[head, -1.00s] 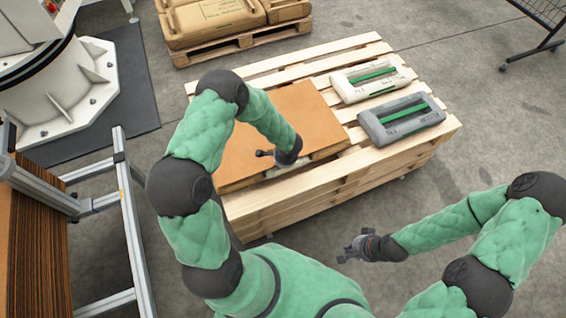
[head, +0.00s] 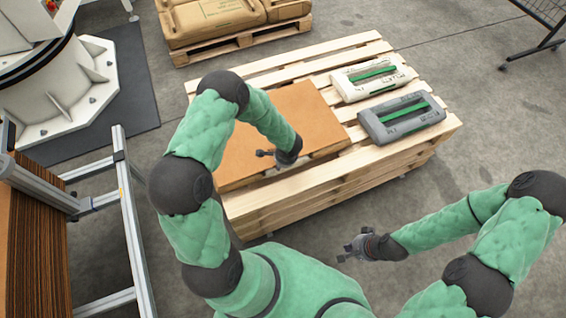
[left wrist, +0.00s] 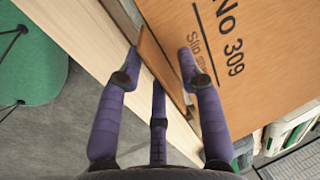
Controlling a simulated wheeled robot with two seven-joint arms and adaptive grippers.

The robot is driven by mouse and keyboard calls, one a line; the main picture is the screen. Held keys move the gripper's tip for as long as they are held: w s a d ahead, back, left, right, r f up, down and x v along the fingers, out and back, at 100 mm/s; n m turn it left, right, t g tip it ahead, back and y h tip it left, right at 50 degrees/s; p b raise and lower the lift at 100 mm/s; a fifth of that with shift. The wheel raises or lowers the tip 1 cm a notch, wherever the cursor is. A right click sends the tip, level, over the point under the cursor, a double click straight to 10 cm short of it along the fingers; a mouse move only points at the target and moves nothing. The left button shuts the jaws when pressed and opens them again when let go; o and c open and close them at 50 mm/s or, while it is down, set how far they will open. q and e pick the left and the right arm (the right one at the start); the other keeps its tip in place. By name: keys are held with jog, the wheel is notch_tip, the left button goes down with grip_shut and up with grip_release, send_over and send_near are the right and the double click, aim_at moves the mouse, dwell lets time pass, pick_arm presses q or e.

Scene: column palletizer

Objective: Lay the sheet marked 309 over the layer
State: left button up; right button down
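The brown sheet marked 309 (head: 275,110) lies flat over the left part of the pallet's top, and what is under it is mostly hidden. Its printed "No 309" shows in the left wrist view (left wrist: 245,50). A narrow brown lip (left wrist: 162,68) stands out at the sheet's edge. My left gripper (head: 268,154) is at the sheet's near edge. In the left wrist view its fingers (left wrist: 160,58) are spread on either side of the lip, with gaps showing. My right gripper (head: 352,248) is empty and looks open, in front of the pallet.
A white bag (head: 370,79) and a grey bag (head: 402,118), both with green bands, lie on the right of the wooden pallet (head: 300,185). A metal frame (head: 128,215) stands at left beside stacked brown sheets (head: 40,250). Another loaded pallet (head: 240,42) is behind.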

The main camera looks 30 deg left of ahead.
pick_arm(q)
jog(key=shift+r, duration=0.1)
jog(key=v, duration=1.1)
jog(key=shift+d+r, duration=0.15)
jog(key=shift+r, duration=0.25)
jog(key=s+d+f+n+h+p, duration=0.2)
jog(key=s+d+n, duration=0.3)
jog(key=s, duration=0.3)
jog(key=s+d+f+n+g+h+p, duration=0.1)
jog(key=s+d+f+n+h+p, duration=0.2)
jog(key=s+d, duration=0.4)
jog(key=shift+s+d+f+n+g+h+p, duration=0.25)
jog(key=shift+s+n+h+p, duration=0.35)
jog(key=shift+s+n+p, duration=0.5)
jog(key=shift+w+a+r, duration=0.1)
